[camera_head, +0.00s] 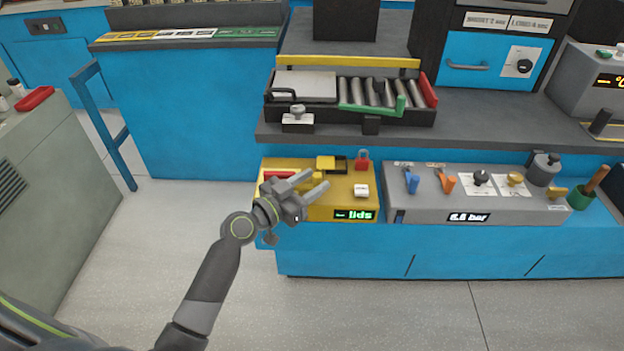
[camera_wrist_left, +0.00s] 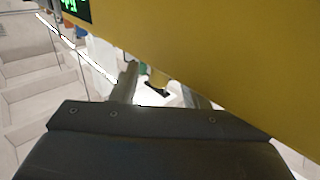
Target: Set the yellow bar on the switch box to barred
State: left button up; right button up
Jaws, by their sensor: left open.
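The switch box appears to be the yellow box (camera_head: 345,200) with a green display, low in front of the counter. On its top, a yellow bar (camera_head: 326,162) sits at a dark slot, beside a red padlock (camera_head: 362,161). I cannot read which position the bar is in. My left gripper (camera_head: 319,180) is open and empty, over the left part of the box, its fingers pointing right towards the bar. In the left wrist view, a yellow surface (camera_wrist_left: 225,60), likely the box, fills the upper right, close to the fingers (camera_wrist_left: 162,90). My right gripper is out of view.
A red piece (camera_head: 279,175) and a white button (camera_head: 361,190) are also on the box. A grey panel (camera_head: 430,207) with blue and orange levers stands to the right. A roller conveyor (camera_head: 370,92) stands above, behind. The floor at front left is clear.

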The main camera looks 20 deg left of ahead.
pick_arm(q)
jog(key=shift+w+d, duration=0.15)
jog(key=shift+w, duration=0.05)
grip_shut()
jog(key=shift+f, duration=0.1)
